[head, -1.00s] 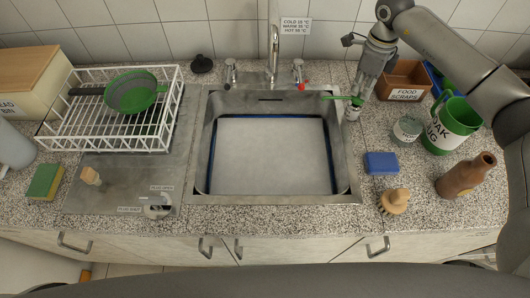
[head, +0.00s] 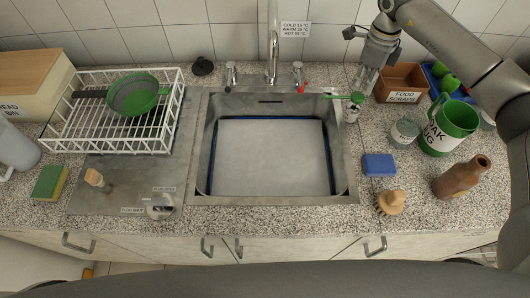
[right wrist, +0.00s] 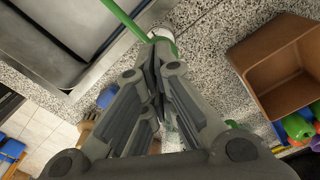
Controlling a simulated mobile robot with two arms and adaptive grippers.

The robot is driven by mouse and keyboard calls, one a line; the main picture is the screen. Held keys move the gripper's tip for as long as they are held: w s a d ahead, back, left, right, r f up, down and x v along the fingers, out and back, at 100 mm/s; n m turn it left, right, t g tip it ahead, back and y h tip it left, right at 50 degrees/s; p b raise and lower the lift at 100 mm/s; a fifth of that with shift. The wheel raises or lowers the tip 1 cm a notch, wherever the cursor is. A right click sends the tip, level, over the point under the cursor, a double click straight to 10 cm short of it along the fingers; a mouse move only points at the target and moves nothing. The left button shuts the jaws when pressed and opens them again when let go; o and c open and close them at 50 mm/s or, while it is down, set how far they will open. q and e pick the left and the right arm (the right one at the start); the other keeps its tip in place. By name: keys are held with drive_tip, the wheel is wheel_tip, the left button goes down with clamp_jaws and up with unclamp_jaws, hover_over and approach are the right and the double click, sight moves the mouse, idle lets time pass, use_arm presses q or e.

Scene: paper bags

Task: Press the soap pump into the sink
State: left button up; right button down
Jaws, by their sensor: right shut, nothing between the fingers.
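The soap pump bottle (head: 351,112) stands upright on the counter at the back right corner of the sink. Its green pump head (head: 356,98) has a long spout pointing left over the sink's edge. The sink (head: 347,150) is steel and holds a pale flat surface with a dark blue edge. My right gripper (head: 365,84) is shut and empty, pointing down just above and behind the pump head; contact cannot be told. In the right wrist view the shut fingers (right wrist: 153,62) are beside the green spout (right wrist: 122,17) and the bottle (right wrist: 165,40). My left gripper is not in view.
A brown food scraps bin (head: 404,82), a glass jar (head: 404,131) and a green jug (head: 447,128) stand right of the pump. A blue sponge (head: 379,164), brush (head: 391,202) and brown bottle (head: 461,178) are nearer. A faucet (head: 273,50) rises behind the sink.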

sight(359, 95)
drive_tip(key=shift+f, duration=0.15)
idle(0.3)
drive_tip(key=shift+f+b, duration=1.3)
drive_tip(key=shift+f, duration=0.3)
drive_tip(key=shift+r+p, duration=1)
drive_tip(key=shift+r, duration=0.75)
wheel_tip(359, 95, up, 6)
drive_tip(key=p, duration=0.3)
